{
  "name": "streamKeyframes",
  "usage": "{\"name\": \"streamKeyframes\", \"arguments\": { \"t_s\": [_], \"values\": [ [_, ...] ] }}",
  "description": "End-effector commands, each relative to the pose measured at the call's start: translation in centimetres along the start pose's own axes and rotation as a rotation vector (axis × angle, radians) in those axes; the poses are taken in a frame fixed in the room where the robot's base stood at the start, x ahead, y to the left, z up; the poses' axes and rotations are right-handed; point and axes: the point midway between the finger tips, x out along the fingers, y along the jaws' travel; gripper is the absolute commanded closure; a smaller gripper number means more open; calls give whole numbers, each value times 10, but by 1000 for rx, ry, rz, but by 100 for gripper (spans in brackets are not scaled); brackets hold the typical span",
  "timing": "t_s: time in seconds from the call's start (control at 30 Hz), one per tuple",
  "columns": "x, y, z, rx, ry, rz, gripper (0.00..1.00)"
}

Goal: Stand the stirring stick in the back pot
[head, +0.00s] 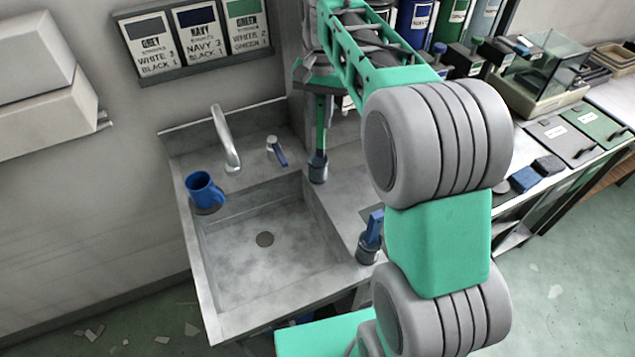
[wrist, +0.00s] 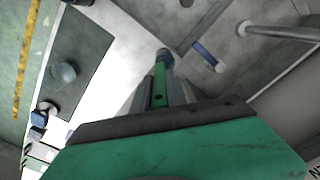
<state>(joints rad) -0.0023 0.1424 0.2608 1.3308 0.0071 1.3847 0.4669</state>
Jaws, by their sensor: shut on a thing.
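My gripper (head: 320,92) is shut on the green stirring stick (head: 321,125) and holds it upright, pointing down. In the wrist view the stick (wrist: 159,88) runs out between the two grey fingers. Its lower end meets the dark back pot (head: 318,170), which stands on the ledge right of the sink. The pot (wrist: 165,57) also shows at the stick's far end in the wrist view. The stick's tip is hidden, so I cannot tell how deep it sits. The front pot (head: 368,248) holds a blue stick and stands nearer, partly beside my arm.
The sink (head: 250,270) lies left of the pots. A blue mug (head: 204,188), the tap (head: 225,140) and a blue-handled lever (head: 278,152) stand around it. Bottles and a glass tank (head: 545,65) are on the right counter. My arm covers the middle right.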

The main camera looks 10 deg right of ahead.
Motion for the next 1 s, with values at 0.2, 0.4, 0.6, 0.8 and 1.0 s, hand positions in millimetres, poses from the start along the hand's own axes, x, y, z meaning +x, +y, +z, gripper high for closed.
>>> {"name": "streamKeyframes", "arguments": {
  "t_s": [0.2, 0.4, 0.6, 0.8, 1.0],
  "values": [
    [16, -12, -21, 120, -23, 13, 100],
    [56, -11, -19, 119, -22, 13, 100],
    [84, -11, -18, 117, -23, 13, 100],
    [102, -11, -19, 117, -19, 10, 100],
    [105, -11, -18, 117, -19, 11, 100]
  ]
}}
